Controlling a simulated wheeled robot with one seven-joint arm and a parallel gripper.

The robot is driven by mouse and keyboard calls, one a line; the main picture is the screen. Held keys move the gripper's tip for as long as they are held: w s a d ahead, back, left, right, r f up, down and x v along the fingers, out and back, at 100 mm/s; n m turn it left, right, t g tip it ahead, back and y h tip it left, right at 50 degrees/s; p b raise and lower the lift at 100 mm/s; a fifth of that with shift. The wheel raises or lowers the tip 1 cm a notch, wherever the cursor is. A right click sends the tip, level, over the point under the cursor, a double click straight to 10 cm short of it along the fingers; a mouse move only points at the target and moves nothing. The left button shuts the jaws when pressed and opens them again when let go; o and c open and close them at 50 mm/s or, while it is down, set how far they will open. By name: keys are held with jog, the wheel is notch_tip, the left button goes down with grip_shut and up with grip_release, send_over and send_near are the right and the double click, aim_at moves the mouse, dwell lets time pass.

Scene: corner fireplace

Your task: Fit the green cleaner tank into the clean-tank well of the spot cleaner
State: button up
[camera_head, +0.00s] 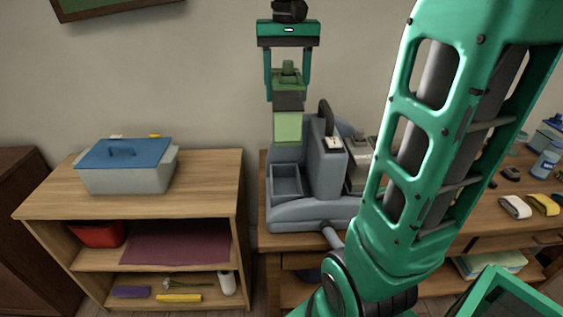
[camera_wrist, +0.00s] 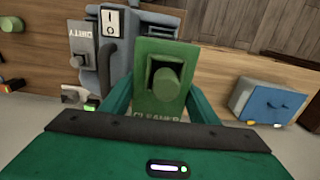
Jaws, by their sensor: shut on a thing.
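My gripper (camera_head: 288,90) points down and is shut on the green cleaner tank (camera_head: 288,127), which hangs upright between the fingers. In the wrist view the tank (camera_wrist: 152,97) shows its round cap and part of a "CLEANER" label, with a finger of my gripper (camera_wrist: 160,105) on each side. The grey spot cleaner (camera_head: 326,165) stands on the desk. Its open clean-tank well (camera_head: 286,181) is at its left side, below the tank, with a gap between them. The tank's underside is hidden in the wrist view.
The dirty tank (camera_wrist: 82,45) and a power switch (camera_wrist: 109,20) are on the cleaner. A tall grey housing stands right of the well. A blue-lidded box (camera_head: 127,168) sits on the wooden shelf unit (camera_head: 210,185) at left. Yellow and white items lie at the desk's right.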

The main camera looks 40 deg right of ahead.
aim_at(287, 120)
notch_tip(287, 120, down, 20)
jog(key=shift+f, duration=0.2)
dwell(0.4)
jog(key=o, duration=1.5)
notch_tip(287, 120, up, 12)
jog(key=shift+r, duration=0.1)
jog(key=shift+s+d, duration=0.1)
